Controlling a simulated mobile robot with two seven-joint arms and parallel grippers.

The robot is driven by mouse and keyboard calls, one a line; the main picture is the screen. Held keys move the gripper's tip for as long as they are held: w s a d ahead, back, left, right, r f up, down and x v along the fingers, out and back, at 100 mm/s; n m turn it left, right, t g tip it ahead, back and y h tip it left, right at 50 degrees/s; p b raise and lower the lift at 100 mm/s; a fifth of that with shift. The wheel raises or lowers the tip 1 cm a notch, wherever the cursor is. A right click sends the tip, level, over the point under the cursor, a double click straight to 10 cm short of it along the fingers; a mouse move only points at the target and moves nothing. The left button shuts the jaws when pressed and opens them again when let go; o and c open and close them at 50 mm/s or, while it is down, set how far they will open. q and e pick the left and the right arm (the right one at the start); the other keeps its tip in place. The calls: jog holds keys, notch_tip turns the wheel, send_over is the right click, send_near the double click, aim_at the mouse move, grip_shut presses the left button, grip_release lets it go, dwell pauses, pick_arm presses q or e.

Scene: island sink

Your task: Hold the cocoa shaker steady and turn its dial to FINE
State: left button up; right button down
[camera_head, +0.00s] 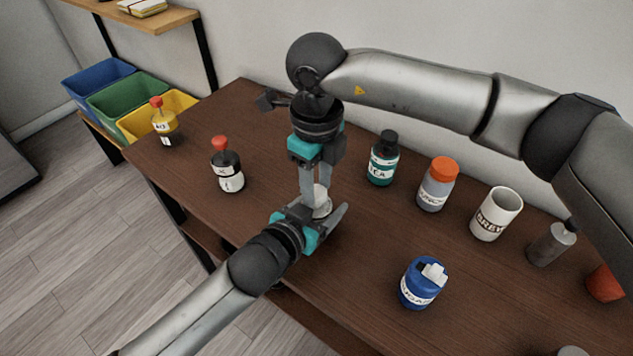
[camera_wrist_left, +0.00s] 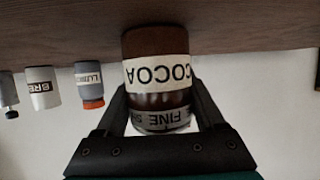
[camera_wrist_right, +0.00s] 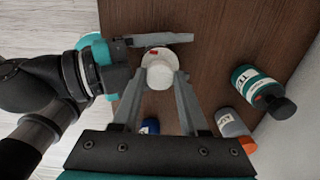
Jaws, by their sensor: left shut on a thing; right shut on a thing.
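The cocoa shaker (camera_wrist_left: 155,43) is a dark brown jar with a white COCOA label, upside down in the left wrist view. A pale ring lettered FINE (camera_wrist_left: 160,118) is beside the label. In the head view the shaker stands on the table, mostly hidden by the grippers; its white top (camera_head: 322,202) shows. My left gripper (camera_head: 323,218) is shut on its body from the side. My right gripper (camera_head: 315,188) points down and is shut on the white dial top (camera_wrist_right: 160,76), which carries a red mark. The dial's pointer alignment is not clear.
A teal bottle (camera_head: 383,160), an orange-capped jar (camera_head: 437,186), a white mug (camera_head: 495,214) and a grey bottle (camera_head: 550,245) stand right of the shaker. A blue container (camera_head: 422,285) is in front.

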aim_at(318, 190)
jog(key=shift+c, duration=2)
grip_release()
jog(key=shift+s+a, duration=0.1)
pick_arm(q)
jog(key=shift+f, duration=0.1)
pick_arm(e)
jog(key=r, duration=0.8)
jog(key=shift+w+r, duration=0.1)
jog(key=shift+w, duration=0.1)
pick_arm(q)
jog(key=o, duration=1.5)
jog(key=shift+c, duration=0.2)
pick_arm(e)
jog(key=shift+d, duration=0.2)
